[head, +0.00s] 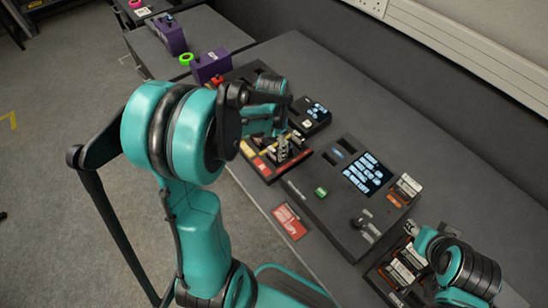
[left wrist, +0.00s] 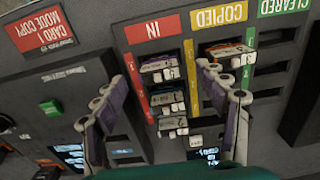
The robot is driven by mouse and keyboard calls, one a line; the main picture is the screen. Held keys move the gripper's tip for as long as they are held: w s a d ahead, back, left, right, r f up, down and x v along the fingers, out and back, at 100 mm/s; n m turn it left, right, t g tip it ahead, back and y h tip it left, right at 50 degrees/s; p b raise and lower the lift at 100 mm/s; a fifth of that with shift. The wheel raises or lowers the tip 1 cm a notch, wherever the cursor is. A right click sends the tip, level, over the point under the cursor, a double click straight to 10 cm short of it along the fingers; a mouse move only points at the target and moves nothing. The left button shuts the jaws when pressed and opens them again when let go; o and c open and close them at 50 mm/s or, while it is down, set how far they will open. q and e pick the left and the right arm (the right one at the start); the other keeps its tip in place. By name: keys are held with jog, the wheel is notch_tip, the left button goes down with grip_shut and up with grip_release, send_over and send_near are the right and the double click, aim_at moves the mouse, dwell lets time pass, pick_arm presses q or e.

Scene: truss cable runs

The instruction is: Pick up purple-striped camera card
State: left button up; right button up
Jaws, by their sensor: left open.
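The card tray (left wrist: 196,75) has columns headed IN, COPIED and CLEARED. Several cards sit in the IN column: an upper one (left wrist: 160,68), a middle one (left wrist: 168,98) and a lower one (left wrist: 174,126). Another card (left wrist: 229,54) sits in the COPIED column. In the head view this gripper (head: 284,146) is over the tray (head: 262,172). My right gripper (head: 422,244) is at lower right, its jaws unclear.
A dark console (head: 335,210) with a green button (head: 320,192) and lit screen (head: 367,173) stands beside the tray. A red sign (head: 288,222) lies at the table edge. A second rack of cards (head: 400,272) is near my right gripper. Purple boxes (head: 210,67) stand farther back.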

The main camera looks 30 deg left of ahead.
aim_at(273, 150)
pick_arm(q)
jog(key=f+b, duration=0.1)
jog(key=f, duration=0.1)
jog(key=f+b, duration=0.1)
jog(key=f, duration=0.1)
jog(key=shift+w+d+f, duration=0.1)
jog(key=shift+w+f, duration=0.1)
jog(key=shift+f, duration=0.15)
pick_arm(e)
notch_tip(273, 150, down, 2)
jog(key=shift+f, duration=0.1)
pick_arm(q)
jog(key=shift+r, duration=0.1)
jog(key=c, duration=1.3)
jog(key=shift+o, duration=0.2)
